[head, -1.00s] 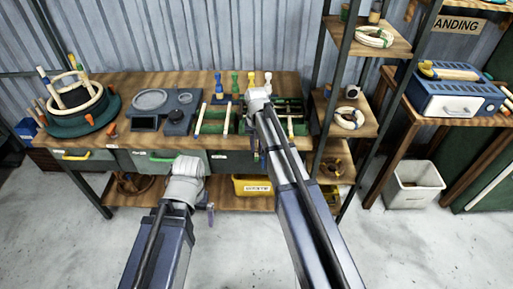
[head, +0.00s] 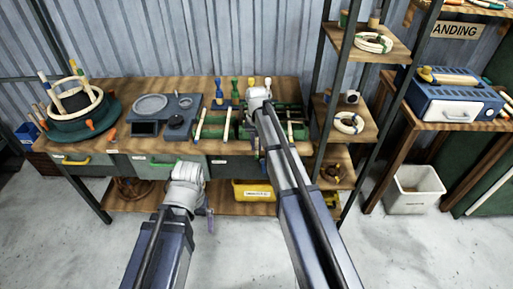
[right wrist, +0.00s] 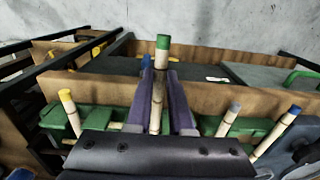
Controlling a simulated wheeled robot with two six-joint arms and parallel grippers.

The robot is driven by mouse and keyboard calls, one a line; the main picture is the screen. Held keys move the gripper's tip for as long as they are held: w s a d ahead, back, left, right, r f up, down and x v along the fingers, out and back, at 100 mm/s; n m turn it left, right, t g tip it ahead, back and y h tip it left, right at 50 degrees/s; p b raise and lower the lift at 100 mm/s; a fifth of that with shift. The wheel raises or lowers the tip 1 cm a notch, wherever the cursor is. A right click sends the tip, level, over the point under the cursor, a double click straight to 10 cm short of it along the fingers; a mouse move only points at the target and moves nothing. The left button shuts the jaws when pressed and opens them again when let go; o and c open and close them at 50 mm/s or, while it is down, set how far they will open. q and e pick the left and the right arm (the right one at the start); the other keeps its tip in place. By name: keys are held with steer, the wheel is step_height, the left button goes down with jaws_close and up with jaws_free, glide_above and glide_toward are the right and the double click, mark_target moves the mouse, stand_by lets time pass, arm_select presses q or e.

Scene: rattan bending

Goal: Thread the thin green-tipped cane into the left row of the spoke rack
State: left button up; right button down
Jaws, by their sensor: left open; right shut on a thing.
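In the right wrist view, the purple fingers of my right gripper (right wrist: 159,98) are shut on a pale cane with a green tip (right wrist: 162,44). The cane stands nearly upright, and its lower end is hidden by my gripper body. The green spoke rack (right wrist: 95,118) lies beyond and beside it; it also shows on the bench in the head view (head: 214,131). I cannot tell whether the held cane is in a hole. My left gripper (head: 210,222) hangs in front of the bench, mostly hidden by its wrist, open and away from the rack.
A yellow-tipped cane (right wrist: 69,113) and a grey-tipped cane (right wrist: 229,119) stand by the rack. Left on the bench are a grey-blue fixture (head: 178,119) and a round green base with a cane ring (head: 77,102). A shelf post (head: 318,90) rises close right of my right arm.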

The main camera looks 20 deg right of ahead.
mark_target(257, 139)
steer(key=shift+w+d, duration=0.1)
steer(key=shift+w, duration=0.15)
steer(key=shift+w+d, duration=0.3)
steer(key=shift+w, duration=0.6)
steer(key=shift+w+d, duration=0.25)
steer(key=shift+w, duration=0.65)
steer(key=shift+w, duration=0.2)
steer(key=shift+w+d, duration=0.3)
steer(key=shift+w, duration=0.7)
steer(key=shift+w+d, duration=0.25)
steer(key=shift+w, duration=0.7)
steer(key=shift+f, duration=0.25)
steer(key=c, duration=0.7)
jaws_free()
steer(key=shift+r, duration=0.15)
